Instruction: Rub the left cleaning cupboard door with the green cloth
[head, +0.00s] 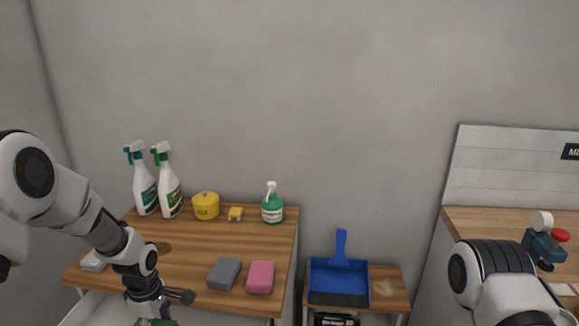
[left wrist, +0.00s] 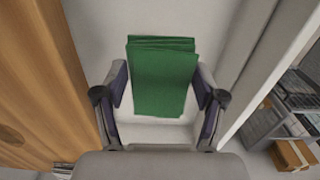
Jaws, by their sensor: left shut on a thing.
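My left gripper (left wrist: 160,98) is shut on the green cloth (left wrist: 165,80), which shows as a folded stack between the two fingers in the left wrist view. A pale white panel (left wrist: 205,50) lies behind the cloth; I cannot tell if it is the left cleaning cupboard door or whether the cloth touches it. In the head view, my left gripper is low at the front edge of the wooden counter, with only a sliver of green cloth (head: 157,322) showing. My right arm is at the lower right, its gripper out of the frame.
The wooden counter (head: 190,255) carries two white spray bottles, a yellow pot (head: 206,205), a green bottle (head: 272,207), a grey sponge (head: 224,272) and a pink sponge (head: 261,277). Grey shelving (left wrist: 285,105) stands right in the wrist view.

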